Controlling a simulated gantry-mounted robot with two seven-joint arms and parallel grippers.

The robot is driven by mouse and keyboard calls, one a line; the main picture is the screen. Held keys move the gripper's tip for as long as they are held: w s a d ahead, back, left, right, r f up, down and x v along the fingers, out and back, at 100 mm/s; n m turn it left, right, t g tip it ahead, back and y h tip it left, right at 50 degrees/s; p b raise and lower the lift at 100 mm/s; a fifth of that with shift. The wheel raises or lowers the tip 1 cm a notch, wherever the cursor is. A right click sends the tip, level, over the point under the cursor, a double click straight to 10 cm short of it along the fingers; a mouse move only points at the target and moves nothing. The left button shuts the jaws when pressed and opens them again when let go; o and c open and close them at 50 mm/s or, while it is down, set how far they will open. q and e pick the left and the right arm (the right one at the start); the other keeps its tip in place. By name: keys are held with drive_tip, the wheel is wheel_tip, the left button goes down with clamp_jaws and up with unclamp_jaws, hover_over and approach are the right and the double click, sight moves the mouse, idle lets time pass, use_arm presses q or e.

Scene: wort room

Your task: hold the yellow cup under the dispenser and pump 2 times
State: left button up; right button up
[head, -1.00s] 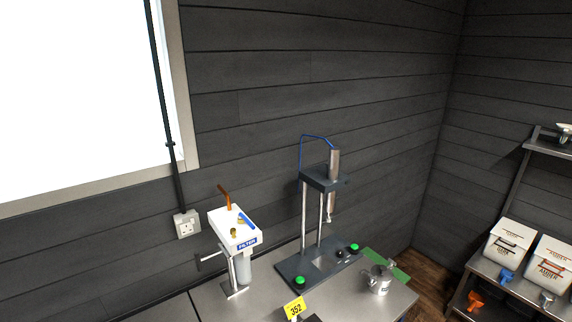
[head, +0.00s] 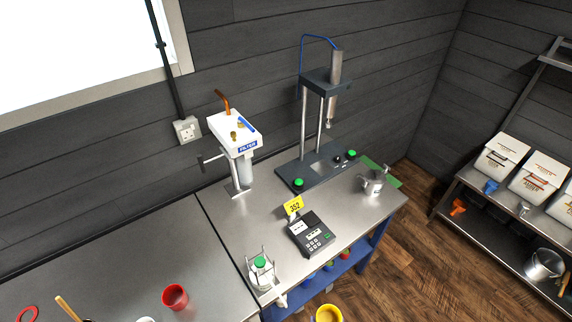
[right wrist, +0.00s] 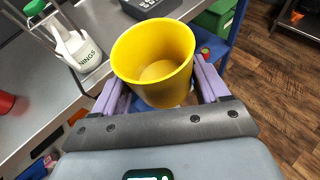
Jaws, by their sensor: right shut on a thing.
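The yellow cup (right wrist: 152,70) is held upright between the fingers of my right gripper (right wrist: 158,86); I look down into it in the right wrist view. Its rim shows at the bottom edge of the head view (head: 328,314), in front of the table edge. A white dispenser (head: 262,276) with a green top stands at the table's front edge, left of the cup and apart from it. It also shows in the right wrist view (right wrist: 82,50), with lettering ending in "NINGS". My left gripper is not in view.
A dark keypad device (head: 311,234) with a yellow "352" tag stands behind the dispenser. A red cup (head: 175,297) stands to the left. A filter stand (head: 236,150), a press-like stand (head: 322,120) and a metal jug (head: 373,184) are farther back. A blue shelf (head: 345,262) lies under the table.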

drive_tip(key=s+a+f+b, duration=0.35)
drive_tip(key=a+f, duration=0.25)
drive_tip(key=f, duration=0.3)
drive_tip(key=w+a+r+p, duration=0.1)
drive_tip(key=w+a+r, duration=0.1)
drive_tip(key=w+a, duration=0.3)
drive_tip(key=shift+w+a+p, duration=0.4)
drive_tip(key=shift+w, duration=1)
drive_tip(key=shift+r, duration=0.1)
